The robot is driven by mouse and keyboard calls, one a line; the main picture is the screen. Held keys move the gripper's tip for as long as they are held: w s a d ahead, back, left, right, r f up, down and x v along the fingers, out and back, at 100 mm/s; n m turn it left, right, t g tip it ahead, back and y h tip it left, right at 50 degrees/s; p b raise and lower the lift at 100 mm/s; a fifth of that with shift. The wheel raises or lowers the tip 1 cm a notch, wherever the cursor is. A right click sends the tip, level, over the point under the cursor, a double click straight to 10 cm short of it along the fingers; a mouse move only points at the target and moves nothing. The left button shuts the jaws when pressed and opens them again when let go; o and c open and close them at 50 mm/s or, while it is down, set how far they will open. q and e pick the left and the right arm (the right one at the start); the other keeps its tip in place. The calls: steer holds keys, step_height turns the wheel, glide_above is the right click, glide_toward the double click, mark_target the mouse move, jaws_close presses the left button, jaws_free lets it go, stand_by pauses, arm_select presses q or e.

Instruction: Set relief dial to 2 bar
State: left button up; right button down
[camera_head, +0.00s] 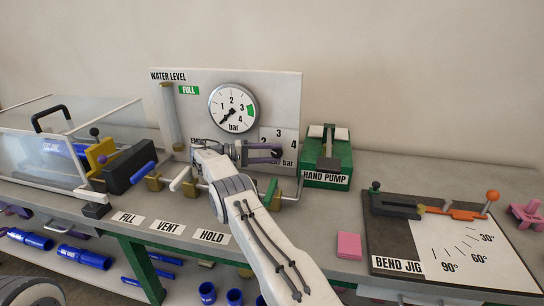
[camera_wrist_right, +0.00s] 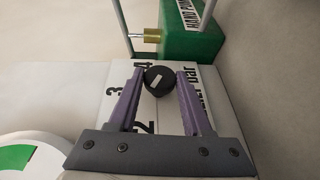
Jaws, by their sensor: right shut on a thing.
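The relief dial (camera_wrist_right: 160,80) is a black round knob with a short white mark, on a white panel (camera_wrist_right: 205,85) printed with 2, 3, 4 and "bar". My right gripper (camera_wrist_right: 160,85) has its two purple fingers closed on the sides of the dial. In the wrist view the white mark lies aslant on the knob face; I cannot tell for sure which number it points to. In the head view my right gripper (camera_head: 276,153) reaches the panel from the front and hides most of the dial. My left gripper is not in view.
A round pressure gauge (camera_head: 233,108) sits above, its needle at the low end. A green hand pump (camera_head: 327,160) stands close right of the panel. Valve handles (camera_head: 181,178) lie left of my arm. A bend jig (camera_head: 430,210) and pink pad (camera_head: 349,245) are at right.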

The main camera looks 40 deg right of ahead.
mark_target(273, 141)
steer(key=shift+c, duration=1.8)
jaws_free()
steer(key=r+b, duration=0.1)
steer(key=r, duration=0.3)
steer(key=shift+d+r, duration=0.15)
steer(key=shift+d, duration=0.05)
steer(key=shift+s+d+r+b, duration=0.45)
steer(key=shift+s+r, duration=0.1)
steer(key=shift+s, duration=0.15)
steer(key=s+d+r+b, duration=0.2)
steer(key=s+d+r, duration=0.2)
steer(key=s, duration=0.4)
steer(key=shift+s+r, duration=0.4)
steer(key=shift+r, duration=0.4)
steer(key=shift+d, duration=0.15)
